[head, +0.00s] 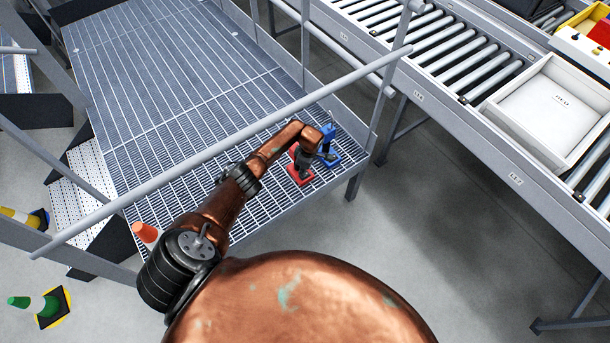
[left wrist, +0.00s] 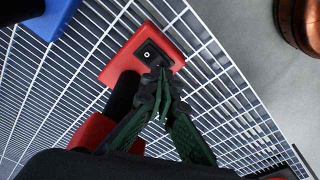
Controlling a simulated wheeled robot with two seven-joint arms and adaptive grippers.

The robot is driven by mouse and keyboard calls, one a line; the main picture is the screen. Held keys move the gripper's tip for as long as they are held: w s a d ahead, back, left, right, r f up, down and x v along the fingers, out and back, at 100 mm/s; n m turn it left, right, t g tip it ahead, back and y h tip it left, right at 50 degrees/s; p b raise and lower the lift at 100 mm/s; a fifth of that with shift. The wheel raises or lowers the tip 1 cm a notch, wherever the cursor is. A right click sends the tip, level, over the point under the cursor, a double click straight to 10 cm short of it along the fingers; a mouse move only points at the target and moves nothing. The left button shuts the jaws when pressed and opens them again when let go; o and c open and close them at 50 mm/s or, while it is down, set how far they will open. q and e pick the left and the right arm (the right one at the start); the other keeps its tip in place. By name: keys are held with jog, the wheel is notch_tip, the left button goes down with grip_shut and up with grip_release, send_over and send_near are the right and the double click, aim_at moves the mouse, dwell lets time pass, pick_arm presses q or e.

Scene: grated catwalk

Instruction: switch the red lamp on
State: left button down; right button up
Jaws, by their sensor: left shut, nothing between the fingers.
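The red lamp (head: 300,178) stands on the grated catwalk, close to its right edge. In the left wrist view its red base (left wrist: 118,70) carries a black rocker switch (left wrist: 147,53) with a white ring mark. A black stem and a red part of the lamp show at lower left; whether it is lit cannot be seen. My left gripper (left wrist: 160,74) is shut and empty, its dark green fingertips at the near end of the switch. I cannot tell whether they touch it. My right gripper is in neither view.
A blue lamp (head: 331,157) stands just behind the red one; its blue base (left wrist: 50,16) shows at upper left in the wrist view. A grey handrail (head: 185,168) crosses above the catwalk (head: 150,75). A roller conveyor with a white tray (head: 508,117) is at right.

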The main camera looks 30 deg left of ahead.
pick_arm(q)
jog(key=shift+f, duration=0.3)
jog(key=shift+r, duration=0.8)
notch_tip(320, 180, up, 5)
jog(key=p, duration=0.3)
jog(key=shift+r+p, duration=0.2)
jog(key=shift+p, duration=0.1)
